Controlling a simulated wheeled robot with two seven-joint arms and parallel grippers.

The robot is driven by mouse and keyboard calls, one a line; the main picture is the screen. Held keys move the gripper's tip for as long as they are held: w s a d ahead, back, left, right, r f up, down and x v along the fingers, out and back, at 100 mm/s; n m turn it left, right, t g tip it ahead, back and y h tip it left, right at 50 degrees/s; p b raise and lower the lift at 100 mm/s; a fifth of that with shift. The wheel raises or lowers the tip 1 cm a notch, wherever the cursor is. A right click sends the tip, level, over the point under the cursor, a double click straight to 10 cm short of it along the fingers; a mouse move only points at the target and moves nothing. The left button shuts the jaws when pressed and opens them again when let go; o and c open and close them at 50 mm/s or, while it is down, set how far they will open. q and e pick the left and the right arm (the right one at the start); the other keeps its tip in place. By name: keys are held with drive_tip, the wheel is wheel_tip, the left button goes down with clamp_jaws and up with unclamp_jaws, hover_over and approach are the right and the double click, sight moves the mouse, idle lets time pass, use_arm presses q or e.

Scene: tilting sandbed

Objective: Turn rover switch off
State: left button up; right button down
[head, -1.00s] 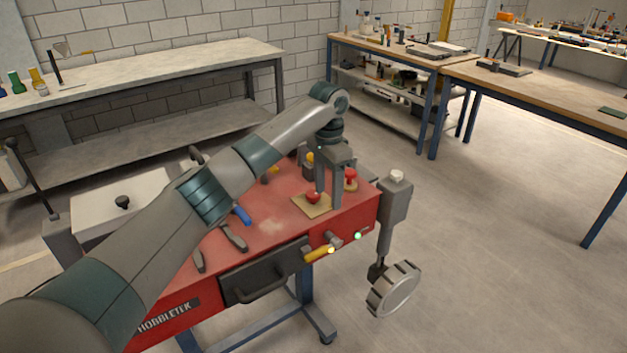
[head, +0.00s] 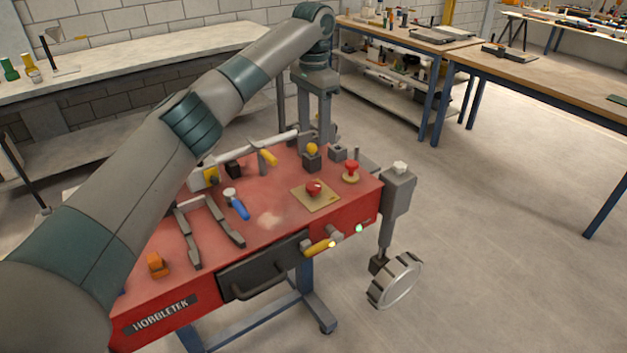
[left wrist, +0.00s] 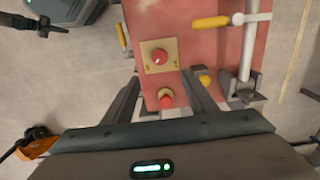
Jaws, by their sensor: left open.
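No switch is legibly labelled as the rover switch. A red knob (head: 314,188) sits on a square tan plate (head: 306,201) on the red bench top. It also shows in the left wrist view (left wrist: 160,57); its exact setting is too small to read. A second red knob (head: 351,167) stands on a round tan base near the bench's right edge. In the left wrist view this knob (left wrist: 166,98) lies between the fingers as seen from above. My left gripper (head: 315,135) is open and empty, raised above and behind the plate knob, touching nothing visible. My right gripper is out of view.
The red bench (head: 275,217) also carries a blue-handled tool (head: 238,206), a grey forked tool (head: 188,240), a yellow knob (head: 312,149) and a white bar (head: 270,145). A yellow-handled lever (head: 318,248) and a handwheel (head: 395,281) stick out. Floor to the right is clear.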

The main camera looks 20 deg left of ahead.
sight(314, 185)
use_arm(q)
wheel_tip(314, 185, down, 16)
drive_tip(key=p, duration=0.3)
drive_tip(key=shift+r, duration=0.25)
drive_tip(key=shift+f, duration=0.65)
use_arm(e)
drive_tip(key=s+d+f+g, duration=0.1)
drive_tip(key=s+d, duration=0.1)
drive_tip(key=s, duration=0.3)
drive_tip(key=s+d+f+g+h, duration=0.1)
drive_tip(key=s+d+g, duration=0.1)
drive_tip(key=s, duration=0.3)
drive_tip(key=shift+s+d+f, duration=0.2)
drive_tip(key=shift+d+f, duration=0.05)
use_arm(q)
drive_tip(key=c, duration=1.1)
drive_tip(key=shift+o, duration=0.2)
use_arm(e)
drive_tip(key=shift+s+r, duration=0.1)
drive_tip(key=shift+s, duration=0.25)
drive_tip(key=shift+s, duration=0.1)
